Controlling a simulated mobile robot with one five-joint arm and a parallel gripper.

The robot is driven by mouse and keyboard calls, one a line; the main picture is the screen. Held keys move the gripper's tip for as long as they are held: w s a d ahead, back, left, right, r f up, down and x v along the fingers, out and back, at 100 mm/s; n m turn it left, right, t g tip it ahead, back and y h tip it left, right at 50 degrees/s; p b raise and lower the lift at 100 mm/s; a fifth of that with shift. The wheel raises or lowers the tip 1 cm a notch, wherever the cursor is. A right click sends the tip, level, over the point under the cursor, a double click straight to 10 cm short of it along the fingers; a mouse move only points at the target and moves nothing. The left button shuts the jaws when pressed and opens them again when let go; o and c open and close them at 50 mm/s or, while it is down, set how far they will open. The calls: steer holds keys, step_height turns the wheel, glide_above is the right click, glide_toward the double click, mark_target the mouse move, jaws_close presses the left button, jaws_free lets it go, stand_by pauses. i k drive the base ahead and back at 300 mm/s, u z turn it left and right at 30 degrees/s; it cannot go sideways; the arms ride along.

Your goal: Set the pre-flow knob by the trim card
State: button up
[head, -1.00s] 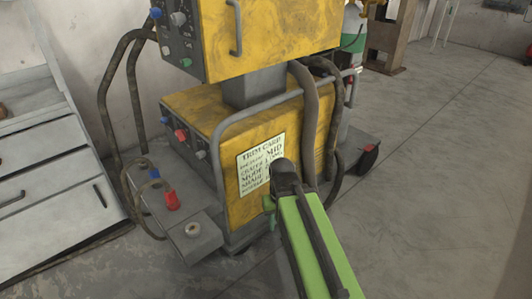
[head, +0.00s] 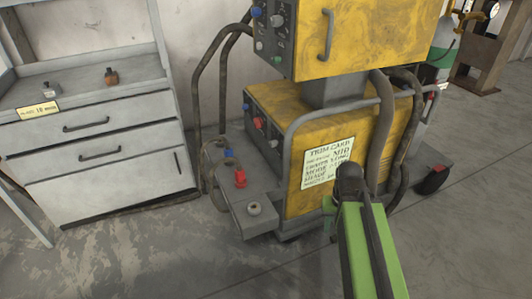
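The trim card (head: 328,162) is a pale sheet on the side of the lower yellow unit (head: 300,105). Its first setting line seems to end in "MID"; the other lines are too small to read surely. Knobs show on the dark front panels: blue (head: 256,12) and grey (head: 277,20) on the upper unit, red (head: 258,123) and grey (head: 273,144) on the lower. I cannot tell which is the pre-flow knob. My green arm reaches in from the lower right, and its dark end (head: 349,180) is in front of the card's right edge. The fingers are not clearly visible.
A grey cart platform (head: 236,190) carries the units, with a red fitting (head: 240,178) and curved hoses. A grey drawer cabinet (head: 95,150) stands left, with small items on top. A gas bottle (head: 440,50) stands behind. Floor in front is clear.

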mark_target(274, 143)
steer(key=u, duration=0.15)
steer(key=k, duration=0.3)
steer(key=z, duration=0.75)
steer(key=i, duration=0.35)
steer(key=u, duration=4.9)
steer(key=i, duration=0.1)
steer(key=z, duration=2.55)
steer(key=i, duration=0.5)
steer(key=u, duration=0.4)
